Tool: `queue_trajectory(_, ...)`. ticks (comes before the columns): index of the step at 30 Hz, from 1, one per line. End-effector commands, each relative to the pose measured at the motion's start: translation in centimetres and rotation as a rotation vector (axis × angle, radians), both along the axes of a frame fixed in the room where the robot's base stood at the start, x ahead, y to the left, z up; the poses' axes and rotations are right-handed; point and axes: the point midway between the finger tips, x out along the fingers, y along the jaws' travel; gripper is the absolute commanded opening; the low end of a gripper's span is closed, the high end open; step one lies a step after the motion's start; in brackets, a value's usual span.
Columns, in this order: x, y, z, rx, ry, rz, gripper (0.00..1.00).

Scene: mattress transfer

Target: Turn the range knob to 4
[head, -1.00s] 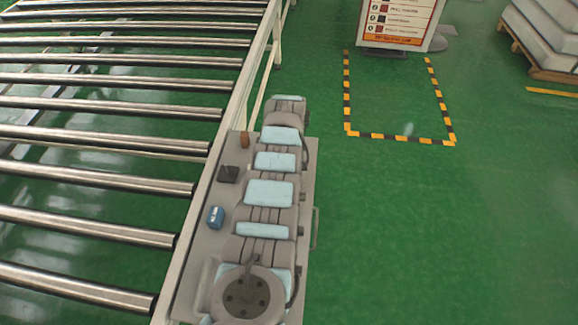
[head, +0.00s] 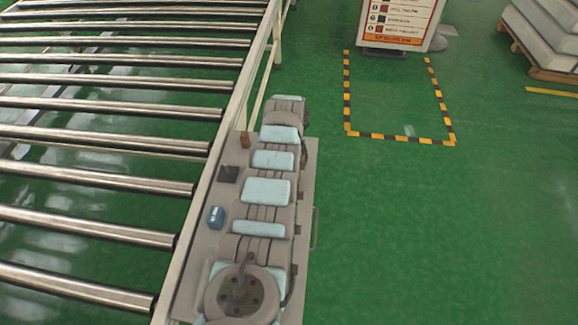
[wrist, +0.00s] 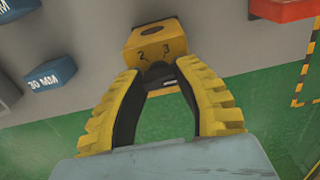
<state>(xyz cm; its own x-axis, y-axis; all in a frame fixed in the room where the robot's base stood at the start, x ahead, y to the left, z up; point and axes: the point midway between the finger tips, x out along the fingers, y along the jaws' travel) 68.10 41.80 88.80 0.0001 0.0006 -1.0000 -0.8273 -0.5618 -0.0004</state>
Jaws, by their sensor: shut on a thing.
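In the wrist view a yellow-orange range unit (wrist: 154,41) shows the digits 2 and 3 on its face. A dark knob (wrist: 157,77) sits just below the digits, between my fingertips. My gripper (wrist: 161,72) has its yellow ribbed fingers closed around the knob, tips near the unit's face. The fingers hide much of the knob, so its pointer cannot be read, and no 4 shows. In the head view my arm covers the area, and neither the gripper nor the knob can be made out.
A blue block marked 30 MM (wrist: 52,76) lies left of the unit. A red object (wrist: 285,9) is at the upper right. In the head view a roller conveyor (head: 110,142) runs along the left. Green floor at right is open, with a striped floor marking (head: 398,136) and a sign.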

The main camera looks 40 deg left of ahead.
Motion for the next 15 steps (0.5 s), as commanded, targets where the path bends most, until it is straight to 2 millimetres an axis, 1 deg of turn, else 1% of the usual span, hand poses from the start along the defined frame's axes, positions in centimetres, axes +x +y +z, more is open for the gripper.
queue_trajectory(5,-0.04,-0.09,-0.15,-0.002,0.001,0.0,0.0)
queue_trajectory(6,-0.03,-0.09,-0.14,-0.002,0.001,0.0,0.4)
queue_trajectory(8,-0.03,-0.08,-0.12,-0.002,0.001,0.0,0.58)
queue_trajectory(9,-0.01,-0.07,-0.1,-0.001,0.0,0.001,0.61)
queue_trajectory(15,-0.01,-0.03,-0.05,-0.001,0.001,0.001,0.61)
